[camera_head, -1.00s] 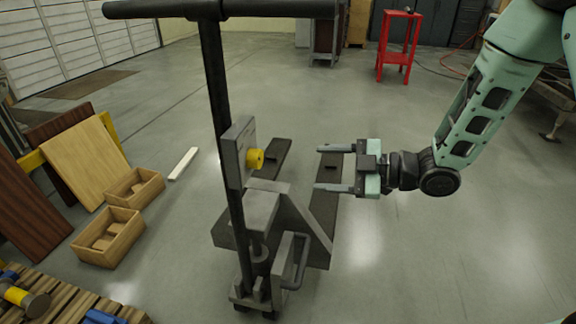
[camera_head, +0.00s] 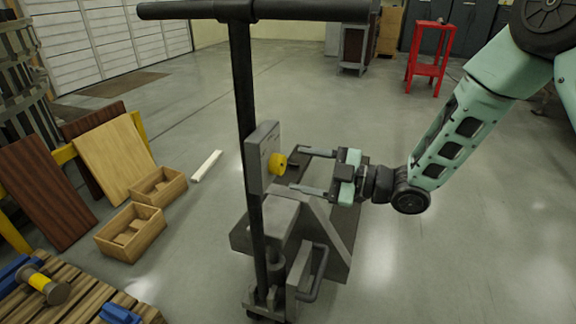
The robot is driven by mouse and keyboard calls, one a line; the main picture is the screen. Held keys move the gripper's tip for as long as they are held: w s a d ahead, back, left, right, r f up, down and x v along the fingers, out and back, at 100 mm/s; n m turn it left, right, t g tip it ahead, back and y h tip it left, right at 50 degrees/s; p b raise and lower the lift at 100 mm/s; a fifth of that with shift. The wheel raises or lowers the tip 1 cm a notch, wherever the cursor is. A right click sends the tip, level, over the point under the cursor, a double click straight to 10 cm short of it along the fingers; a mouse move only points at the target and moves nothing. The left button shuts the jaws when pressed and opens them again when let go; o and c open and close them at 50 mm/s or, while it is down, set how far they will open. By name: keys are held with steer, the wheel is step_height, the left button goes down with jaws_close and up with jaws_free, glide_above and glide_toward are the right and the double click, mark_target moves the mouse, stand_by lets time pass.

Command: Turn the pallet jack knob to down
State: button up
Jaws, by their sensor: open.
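The pallet jack (camera_head: 270,220) stands upright in the middle, with a dark T-shaped handle (camera_head: 246,90). A grey plate (camera_head: 262,155) is fixed on its handle post and bears a yellow knob (camera_head: 277,164) on its right face. The knob's turn position is too small to tell. My gripper (camera_head: 303,171) is to the right of the knob, pointing left. Its two fingers are spread, one above and one below the knob's height, with the tips just right of the knob. Nothing is between the fingers.
Wooden boxes (camera_head: 131,232) and leaning boards (camera_head: 115,158) stand at the left. A pallet with tools (camera_head: 70,300) is at the lower left. A red stand (camera_head: 428,58) is at the back right. The floor at the right is clear.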

mark_target(283, 166)
steer(key=shift+x, duration=2.15)
steer(key=c, duration=1)
